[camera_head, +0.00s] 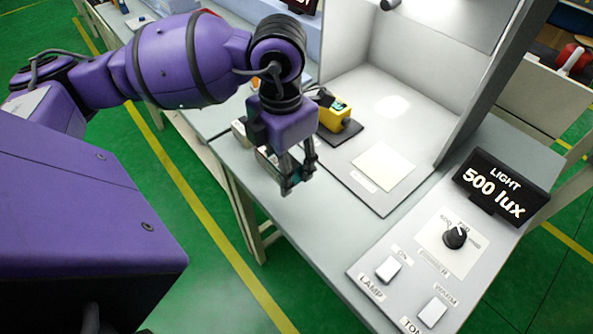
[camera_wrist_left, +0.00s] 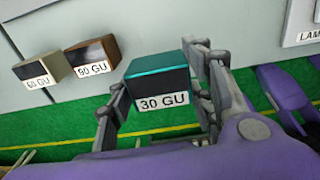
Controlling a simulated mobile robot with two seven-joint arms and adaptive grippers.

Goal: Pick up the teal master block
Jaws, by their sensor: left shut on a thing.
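The teal master block (camera_wrist_left: 158,84) has a teal top, a dark front face and a white label reading 30 GU. In the left wrist view it sits between the two fingers of my left gripper (camera_wrist_left: 165,90), which is shut on it. In the head view my left gripper (camera_head: 298,178) points down over the front edge of the grey bench (camera_head: 294,221). The block is mostly hidden by the fingers there, and its height above the bench is hard to tell. My right gripper is out of view.
A pale block labelled 60 GU (camera_wrist_left: 42,70) and a brown block labelled 90 GU (camera_wrist_left: 92,56) stand near the bench edge. A yellow device (camera_head: 336,116) sits behind my gripper in the light booth. A 500 lux display (camera_head: 500,188) and knob (camera_head: 455,237) are at right.

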